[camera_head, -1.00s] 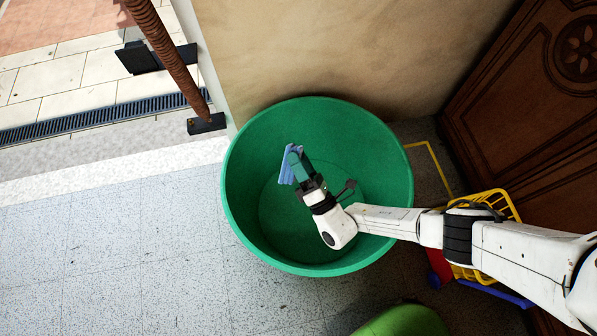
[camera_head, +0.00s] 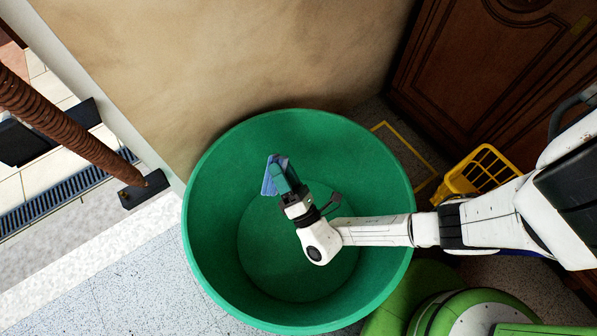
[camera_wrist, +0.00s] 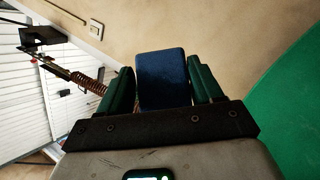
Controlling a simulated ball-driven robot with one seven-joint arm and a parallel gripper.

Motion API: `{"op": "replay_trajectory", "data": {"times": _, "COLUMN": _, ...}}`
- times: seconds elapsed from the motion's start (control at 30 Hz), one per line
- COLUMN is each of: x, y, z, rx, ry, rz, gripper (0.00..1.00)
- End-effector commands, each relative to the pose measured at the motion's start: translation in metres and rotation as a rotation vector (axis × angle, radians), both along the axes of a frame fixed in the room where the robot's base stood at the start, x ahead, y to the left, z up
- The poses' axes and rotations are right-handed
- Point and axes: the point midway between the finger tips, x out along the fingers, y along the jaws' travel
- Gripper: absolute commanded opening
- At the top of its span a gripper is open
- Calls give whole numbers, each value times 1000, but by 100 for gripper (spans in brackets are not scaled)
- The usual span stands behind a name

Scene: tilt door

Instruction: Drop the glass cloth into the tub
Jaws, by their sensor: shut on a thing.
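The glass cloth (camera_head: 269,178) is a blue folded piece held in my gripper (camera_head: 283,178), which has green fingers and is shut on it. In the wrist view the cloth (camera_wrist: 164,80) shows as a dark blue block between the two green fingers of my gripper (camera_wrist: 163,88). The tub (camera_head: 213,282) is large, round, green and open at the top. In the head view the cloth and gripper appear over the inside of the tub, left of its middle. Their height above the tub floor is hard to tell. The tub wall (camera_wrist: 292,125) also shows at the right in the wrist view.
A beige wall (camera_head: 230,60) stands behind the tub, and a dark wooden cabinet (camera_head: 480,70) is at the right. A yellow basket (camera_head: 482,168) sits right of the tub. A rusty spiral post (camera_head: 70,130) stands at the left by the doorway. Speckled floor (camera_head: 130,270) is clear at lower left.

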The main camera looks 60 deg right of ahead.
Motion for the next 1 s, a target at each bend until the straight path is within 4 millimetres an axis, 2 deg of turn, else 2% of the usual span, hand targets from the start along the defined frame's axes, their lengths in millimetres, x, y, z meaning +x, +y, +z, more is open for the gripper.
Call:
{"op": "replay_trajectory", "data": {"times": 0.03, "x": -5, "y": -5, "z": -18, "rx": 3, "ry": -2, "rz": -43, "gripper": 35}}
{"op": "replay_trajectory", "data": {"times": 0.5, "x": -42, "y": -33, "z": -76, "rx": 13, "ry": -18, "rz": -384, "gripper": 35}}
{"op": "replay_trajectory", "data": {"times": 0.7, "x": -51, "y": -42, "z": -88, "rx": 17, "ry": -29, "rz": -503, "gripper": 35}}
{"op": "replay_trajectory", "data": {"times": 1.0, "x": -55, "y": -46, "z": -91, "rx": 20, "ry": -35, "rz": -566, "gripper": 35}}
